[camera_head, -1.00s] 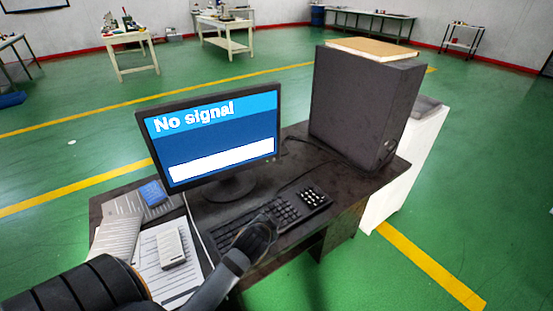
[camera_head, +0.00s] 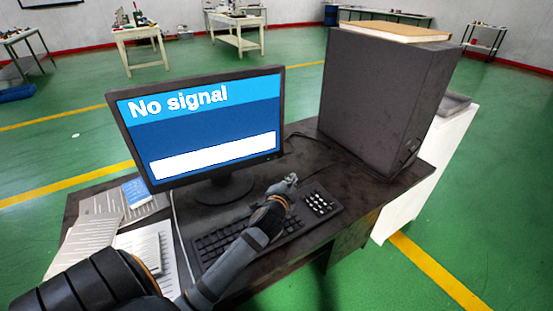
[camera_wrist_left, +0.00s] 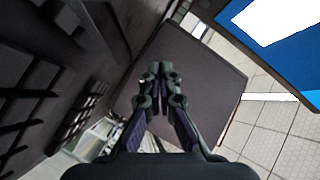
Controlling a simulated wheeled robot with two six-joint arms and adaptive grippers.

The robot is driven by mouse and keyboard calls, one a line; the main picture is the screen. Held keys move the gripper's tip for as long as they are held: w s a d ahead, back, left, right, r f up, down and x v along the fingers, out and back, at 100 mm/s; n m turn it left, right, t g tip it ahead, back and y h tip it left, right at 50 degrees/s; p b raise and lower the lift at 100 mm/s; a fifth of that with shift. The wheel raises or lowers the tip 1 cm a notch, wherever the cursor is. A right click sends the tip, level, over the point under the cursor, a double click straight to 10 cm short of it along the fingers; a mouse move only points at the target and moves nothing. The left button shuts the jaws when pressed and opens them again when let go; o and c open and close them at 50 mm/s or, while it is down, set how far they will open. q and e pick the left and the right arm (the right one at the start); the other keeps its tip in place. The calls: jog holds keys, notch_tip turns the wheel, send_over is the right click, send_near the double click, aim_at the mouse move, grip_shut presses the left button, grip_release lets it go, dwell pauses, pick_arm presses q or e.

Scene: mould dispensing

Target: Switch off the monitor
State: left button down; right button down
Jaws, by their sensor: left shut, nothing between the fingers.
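The monitor (camera_head: 200,120) stands on the dark desk, its screen lit blue with the words "No signal" and a white bar. Part of its screen shows at the upper right of the left wrist view (camera_wrist_left: 285,35). My left gripper (camera_head: 292,180) is shut and empty. It is above the keyboard, to the right of the monitor's stand and below the screen's lower right corner, apart from the monitor. In the left wrist view its fingers (camera_wrist_left: 157,72) are together. My right gripper is not in view.
A keyboard (camera_head: 216,243) lies under my left arm. A large dark computer case (camera_head: 380,100) stands on the right of the desk (camera_head: 300,240), with a brown folder (camera_head: 398,31) on top. Papers (camera_head: 95,232) and a blue item (camera_head: 136,192) lie at the left.

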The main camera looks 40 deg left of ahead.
aim_at(276, 157)
pick_arm(q)
jog(key=w+a, duration=0.1)
jog(key=a, duration=0.1)
jog(key=w+a, duration=0.1)
jog(key=a, duration=0.1)
jog(key=w+a, duration=0.1)
jog(key=a, duration=0.1)
jog(key=shift+w, duration=0.1)
jog(key=shift+w+a, duration=0.45)
jog(key=shift+a, duration=0.35)
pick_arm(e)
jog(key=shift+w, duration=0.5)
pick_arm(q)
jog(key=shift+a, duration=0.1)
jog(key=shift+w+a, duration=0.2)
jog(key=shift+a, duration=0.1)
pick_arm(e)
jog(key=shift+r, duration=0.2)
pick_arm(q)
jog(key=shift+w+a+p, duration=0.2)
jog(key=shift+a+p, duration=0.15)
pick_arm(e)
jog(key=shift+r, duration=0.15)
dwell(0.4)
pick_arm(q)
jog(key=shift+d, duration=0.1)
jog(key=shift+s+d, duration=0.45)
jog(key=shift+d, duration=0.2)
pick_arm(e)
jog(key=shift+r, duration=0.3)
